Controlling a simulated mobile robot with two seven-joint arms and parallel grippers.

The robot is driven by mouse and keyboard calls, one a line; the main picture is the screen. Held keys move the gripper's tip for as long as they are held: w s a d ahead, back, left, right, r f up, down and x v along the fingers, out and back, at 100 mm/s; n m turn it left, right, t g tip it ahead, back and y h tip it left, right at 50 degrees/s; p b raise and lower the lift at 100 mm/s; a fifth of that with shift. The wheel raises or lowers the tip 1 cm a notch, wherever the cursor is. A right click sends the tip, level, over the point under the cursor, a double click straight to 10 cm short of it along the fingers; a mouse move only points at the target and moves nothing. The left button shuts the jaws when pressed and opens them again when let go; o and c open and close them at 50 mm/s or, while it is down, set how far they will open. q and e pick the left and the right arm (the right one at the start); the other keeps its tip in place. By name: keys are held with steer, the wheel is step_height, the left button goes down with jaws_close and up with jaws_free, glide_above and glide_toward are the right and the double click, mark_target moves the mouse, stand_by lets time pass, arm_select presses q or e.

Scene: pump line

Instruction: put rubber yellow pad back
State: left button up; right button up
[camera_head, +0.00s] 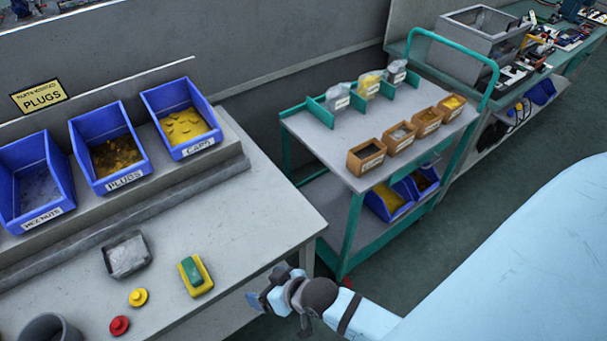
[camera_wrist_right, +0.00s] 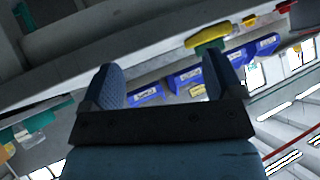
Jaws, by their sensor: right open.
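A yellow pad-like piece (camera_head: 207,286) with a green block (camera_head: 191,271) on it lies on the grey bench near its right edge. It also shows in the right wrist view (camera_wrist_right: 207,38), beyond the fingers. My right gripper (camera_head: 267,289) is open and empty, to the right of the yellow piece and apart from it, by the bench edge. Both fingers show in the right wrist view (camera_wrist_right: 160,80) with nothing between them. My left gripper is not in view.
A yellow knob (camera_head: 138,297), a red knob (camera_head: 119,325) and a small grey tray (camera_head: 127,256) are on the bench. Blue bins (camera_head: 183,118) stand on a raised shelf behind. A green-framed cart (camera_head: 345,150) stands to the right, beyond a gap.

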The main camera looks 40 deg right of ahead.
steer(key=s+d+f+n+t+h, duration=0.1)
steer(key=s+d, duration=0.4)
steer(key=d, duration=0.1)
steer(key=shift+s+d+f+t, duration=0.15)
steer(key=shift+s+f+t, duration=0.15)
steer(key=shift+s+t, duration=0.1)
